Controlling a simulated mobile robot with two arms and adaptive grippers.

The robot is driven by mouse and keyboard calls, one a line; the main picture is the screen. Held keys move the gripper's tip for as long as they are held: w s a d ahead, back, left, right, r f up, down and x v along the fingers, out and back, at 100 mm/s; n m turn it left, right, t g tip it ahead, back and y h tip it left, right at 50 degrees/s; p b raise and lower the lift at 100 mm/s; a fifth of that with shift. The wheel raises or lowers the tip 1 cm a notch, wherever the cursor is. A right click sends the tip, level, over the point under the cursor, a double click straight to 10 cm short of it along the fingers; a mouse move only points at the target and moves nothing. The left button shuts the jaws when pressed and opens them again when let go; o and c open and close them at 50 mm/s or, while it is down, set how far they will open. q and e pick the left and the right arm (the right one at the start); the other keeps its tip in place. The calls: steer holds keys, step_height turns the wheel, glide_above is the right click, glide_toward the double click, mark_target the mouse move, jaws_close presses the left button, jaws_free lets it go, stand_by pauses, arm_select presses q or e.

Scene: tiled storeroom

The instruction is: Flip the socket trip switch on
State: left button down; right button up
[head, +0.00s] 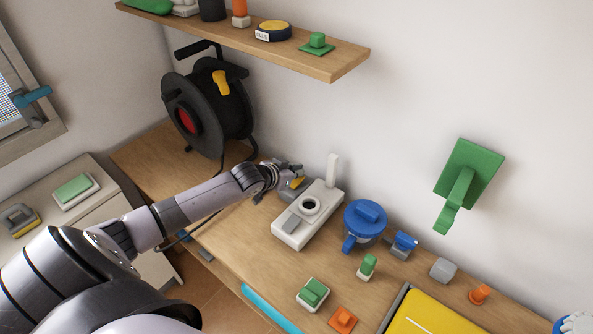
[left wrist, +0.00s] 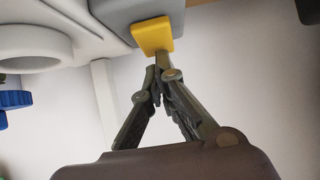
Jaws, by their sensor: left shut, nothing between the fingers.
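A white socket unit (head: 322,198) with a round dark-centred socket lies on the wooden bench. A grey block with a yellow switch (head: 297,183) is at its far-left end. In the left wrist view the yellow switch (left wrist: 153,35) sticks out from the grey block (left wrist: 120,14), beside the white body (left wrist: 85,18). My left gripper (head: 288,171) is at that end of the unit. In the wrist view its closed, empty fingertips (left wrist: 158,72) are at the yellow switch's lower edge; I cannot tell whether they touch it. My right gripper is not in view.
A black cable reel (head: 225,105) stands behind my left arm. A blue-lidded pot (head: 365,218), a green block (head: 313,291) and small orange and grey pieces are to the right. A wooden shelf (head: 335,66) hangs above, and a green hook (head: 468,175) is on the wall.

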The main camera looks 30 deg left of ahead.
arm_select(q)
steer(key=w+g+p, duration=0.1)
steer(key=g+p, duration=0.1)
steer(key=p, duration=0.1)
steer(key=shift+w+r+p, duration=0.1)
steer(key=shift+r+p, duration=0.05)
steer(key=shift+p, duration=0.15)
steer(key=shift+w+d+f+g+p, duration=0.15)
steer(key=shift+f+g+p, duration=0.25)
steer(key=shift+g, duration=0.4)
steer(key=shift+f, duration=0.25)
